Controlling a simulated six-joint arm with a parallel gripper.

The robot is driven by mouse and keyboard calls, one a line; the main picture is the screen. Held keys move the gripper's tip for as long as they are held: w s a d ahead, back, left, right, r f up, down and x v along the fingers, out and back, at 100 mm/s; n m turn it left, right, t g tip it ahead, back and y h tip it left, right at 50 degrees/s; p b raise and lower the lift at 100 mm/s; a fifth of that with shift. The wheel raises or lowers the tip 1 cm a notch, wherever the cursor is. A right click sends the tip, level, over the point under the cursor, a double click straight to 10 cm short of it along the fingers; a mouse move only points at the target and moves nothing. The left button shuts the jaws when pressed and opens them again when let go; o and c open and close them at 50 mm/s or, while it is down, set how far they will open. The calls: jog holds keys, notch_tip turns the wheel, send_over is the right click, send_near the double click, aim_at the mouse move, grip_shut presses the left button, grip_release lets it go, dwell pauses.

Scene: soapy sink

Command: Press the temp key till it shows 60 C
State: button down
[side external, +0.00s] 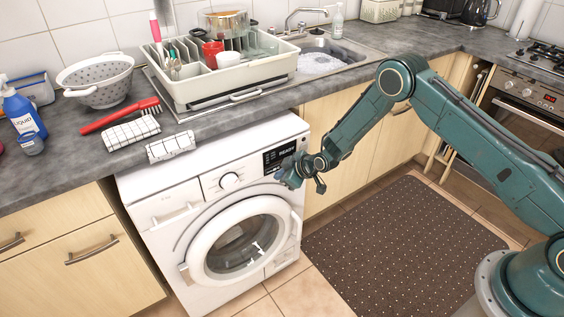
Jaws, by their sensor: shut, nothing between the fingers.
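A white washing machine (158,215) stands under the counter, with a round door (245,245) and a dial (230,181). Its dark display panel (279,155) is at the upper right of the front and shows light text that looks like "READY". The temp key and any temperature figure are too small to make out. My gripper (284,178) is shut and empty, at the machine's front just below the display panel. I cannot tell whether it touches the machine. My gripper may hide some of the keys under the display.
Above the machine, the grey counter (75,160) holds a colander (97,82), a red brush (120,115), folded checked cloths (131,133) and a dish rack (232,85). A dark dotted mat (400,235) lies on the floor to the right. The space before the machine's door is clear.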

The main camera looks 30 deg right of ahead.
jog(key=shift+w, duration=0.8)
dwell(1.2)
jog(key=shift+s, duration=0.8)
jog(key=shift+s, duration=0.1)
dwell(0.4)
jog(key=shift+s, duration=2.4)
jog(key=shift+r, duration=0.1)
